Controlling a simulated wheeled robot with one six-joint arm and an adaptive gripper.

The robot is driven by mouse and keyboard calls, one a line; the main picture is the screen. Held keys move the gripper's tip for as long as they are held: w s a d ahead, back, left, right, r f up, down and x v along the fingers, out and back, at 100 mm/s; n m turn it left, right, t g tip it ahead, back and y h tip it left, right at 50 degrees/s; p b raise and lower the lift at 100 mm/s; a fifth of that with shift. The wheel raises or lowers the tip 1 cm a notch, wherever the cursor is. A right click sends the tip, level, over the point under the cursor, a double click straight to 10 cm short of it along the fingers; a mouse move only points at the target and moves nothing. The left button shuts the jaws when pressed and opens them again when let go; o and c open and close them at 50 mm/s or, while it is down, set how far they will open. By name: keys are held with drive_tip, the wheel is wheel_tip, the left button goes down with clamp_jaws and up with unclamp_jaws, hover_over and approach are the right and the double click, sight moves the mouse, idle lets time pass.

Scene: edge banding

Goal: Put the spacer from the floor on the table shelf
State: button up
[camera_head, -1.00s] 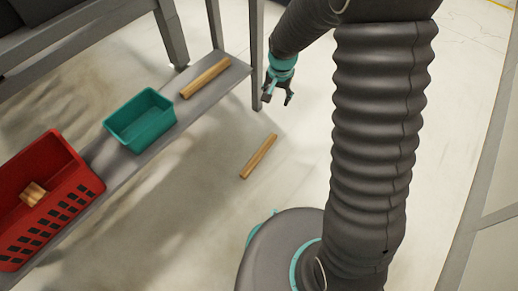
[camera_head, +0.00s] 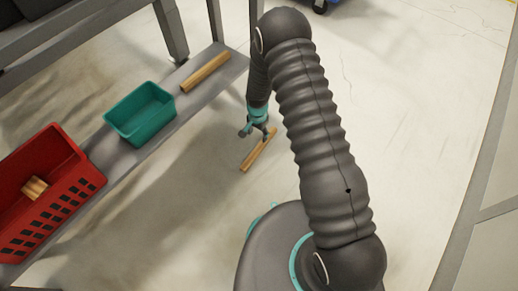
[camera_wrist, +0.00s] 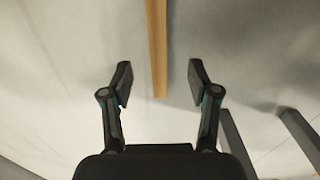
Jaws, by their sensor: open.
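The spacer (camera_head: 254,158) is a thin wooden bar lying on the floor beside the table shelf. My gripper (camera_head: 258,133) hangs over its upper part in the head view. In the wrist view the spacer (camera_wrist: 157,45) runs down from the top edge, and its near end lies between the two spread fingers (camera_wrist: 159,84). The fingers are apart with nothing held; the height above the spacer is hard to tell. The grey table shelf (camera_head: 110,170) is a low board running diagonally at the left.
On the shelf are another wooden bar (camera_head: 206,72), a teal bin (camera_head: 140,115) and a red crate (camera_head: 50,195) with wooden pieces (camera_head: 34,187) inside. A shelf leg stands close to my arm. The floor at the right is clear.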

sight(259, 147)
drive_tip(key=f, duration=1)
drive_tip(key=shift+d+b, duration=0.3)
drive_tip(key=shift+b, duration=0.05)
clamp_jaws()
